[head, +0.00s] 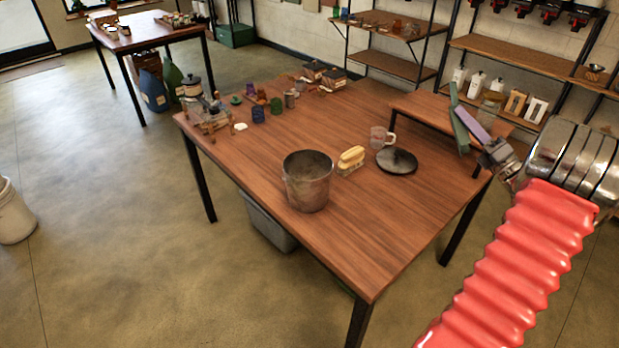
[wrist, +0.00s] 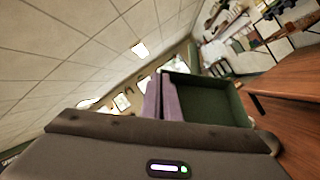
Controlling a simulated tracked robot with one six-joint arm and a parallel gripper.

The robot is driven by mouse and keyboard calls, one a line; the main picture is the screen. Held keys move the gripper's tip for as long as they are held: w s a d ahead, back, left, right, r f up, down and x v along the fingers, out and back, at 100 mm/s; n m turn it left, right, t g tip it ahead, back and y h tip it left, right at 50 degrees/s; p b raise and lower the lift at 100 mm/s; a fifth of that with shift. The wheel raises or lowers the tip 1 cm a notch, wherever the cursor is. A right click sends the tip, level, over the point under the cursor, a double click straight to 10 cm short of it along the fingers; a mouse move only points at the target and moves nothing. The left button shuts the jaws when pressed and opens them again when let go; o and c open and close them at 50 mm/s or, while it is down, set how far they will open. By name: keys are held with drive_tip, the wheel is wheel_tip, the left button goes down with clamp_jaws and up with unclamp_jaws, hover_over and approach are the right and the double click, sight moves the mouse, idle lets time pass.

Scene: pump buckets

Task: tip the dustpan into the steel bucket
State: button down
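The steel bucket (head: 307,185) stands upright on the wooden table, open at the top; its inside looks dark. The green dustpan (head: 459,122) is at the right in the head view, seen nearly edge-on and steeply tilted. It also shows in the wrist view (wrist: 212,100), with its hollow green inside facing the camera; I see no contents there. My gripper (head: 473,124) has purple fingers (wrist: 165,100) that lie close together at the dustpan's side and appear shut on it. The gripper and dustpan are right of and apart from the bucket, in front of a raised shelf.
A yellow-topped brush (head: 351,158), a dark round disc (head: 397,160) and a clear mug (head: 381,137) lie right of the bucket. The raised shelf (head: 420,105) stands at the table's right back. Small jars fill the far left corner. The table's near part is clear.

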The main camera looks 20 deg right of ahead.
drive_tip(key=shift+r, duration=0.45)
drive_tip(key=n+g, duration=0.2)
drive_tip(key=n, duration=0.1)
drive_tip(key=shift+r+g+y, duration=0.1)
drive_tip(key=shift+g+y, duration=0.2)
drive_tip(key=n+g, duration=0.3)
drive_tip(key=n, duration=0.1)
drive_tip(key=shift+g+h, duration=0.4)
drive_tip(key=shift+n+g+h, duration=0.5)
drive_tip(key=shift+n+g, duration=0.3)
drive_tip(key=shift+g, duration=0.1)
drive_tip(key=shift+g+h, duration=0.3)
drive_tip(key=shift+g, duration=0.1)
drive_tip(key=shift+n, duration=0.3)
